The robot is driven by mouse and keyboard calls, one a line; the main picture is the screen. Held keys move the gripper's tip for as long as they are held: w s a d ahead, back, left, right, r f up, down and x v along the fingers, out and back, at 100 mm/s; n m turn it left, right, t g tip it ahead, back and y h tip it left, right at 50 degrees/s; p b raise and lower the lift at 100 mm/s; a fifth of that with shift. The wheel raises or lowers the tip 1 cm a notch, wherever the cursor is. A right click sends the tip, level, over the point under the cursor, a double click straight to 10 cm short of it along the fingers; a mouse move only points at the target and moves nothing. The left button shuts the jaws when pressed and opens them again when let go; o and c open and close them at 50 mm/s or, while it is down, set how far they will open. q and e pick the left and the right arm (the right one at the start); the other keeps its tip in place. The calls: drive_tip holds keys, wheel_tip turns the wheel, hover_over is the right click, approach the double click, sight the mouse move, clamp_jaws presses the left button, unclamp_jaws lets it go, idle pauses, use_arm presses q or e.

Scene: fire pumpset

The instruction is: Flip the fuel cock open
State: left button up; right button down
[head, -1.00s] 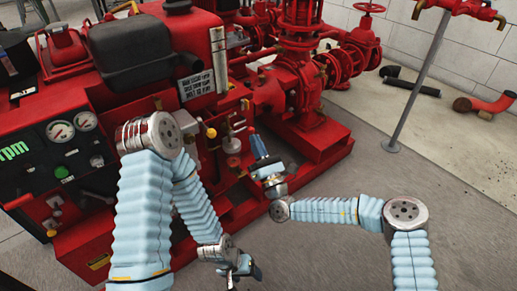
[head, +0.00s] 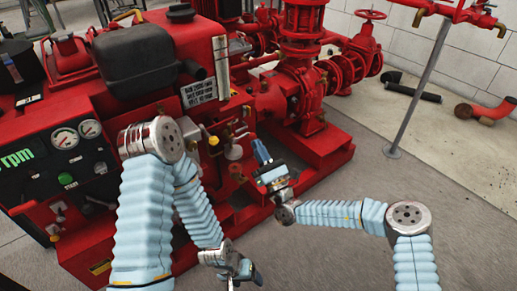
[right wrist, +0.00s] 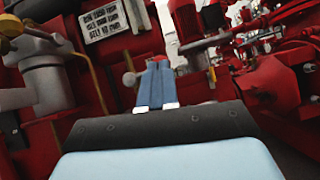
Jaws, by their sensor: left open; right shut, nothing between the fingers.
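The fuel cock is too small to tell apart for certain. A small yellow fitting (head: 213,141) and a grey part (head: 233,152) sit below the black tank on the red pumpset, left of my right gripper (head: 261,150). That gripper is shut and empty, its blue fingers pointing up, apart from the grey part. In the right wrist view its fingertips (right wrist: 158,66) are together, with a small red part (right wrist: 130,79) just left of them and a grey cylinder (right wrist: 45,75) with a brass pipe further left. My left gripper (head: 246,274) is open, low over the floor.
The black tank (head: 145,50) and a white sign (head: 198,90) stand above the fittings. Red pump pipework (head: 300,90) lies behind and right of my right gripper. The base frame (head: 318,160) runs below it.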

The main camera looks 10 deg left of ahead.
drive_tip(key=r+n+g+y, duration=0.1)
drive_tip(key=r+n+g, duration=0.1)
drive_tip(key=n+g, duration=0.3)
drive_tip(key=r+n+g+y+p, duration=0.1)
drive_tip(key=n+g, duration=0.4)
drive_tip(key=n, duration=0.5)
drive_tip(key=s+a+r+n+g+y, duration=0.1)
drive_tip(key=r+n+g, duration=0.1)
drive_tip(key=n+g, duration=0.3)
drive_tip(key=shift+s+r+n, duration=0.1)
drive_tip(key=shift+r+n, duration=0.2)
drive_tip(key=shift+n, duration=1)
use_arm(q)
drive_tip(key=shift+r, duration=0.8)
use_arm(e)
approach(255, 137)
drive_tip(key=s+d+r, duration=0.2)
drive_tip(key=s+d, duration=0.2)
use_arm(q)
drive_tip(key=shift+s+d+f+b, duration=0.45)
drive_tip(key=shift+s+d+f, duration=0.05)
drive_tip(key=shift+s+f, duration=0.15)
use_arm(e)
drive_tip(key=shift+w+d+f, duration=0.15)
drive_tip(key=shift+d+f, duration=0.05)
drive_tip(key=shift+f, duration=0.1)
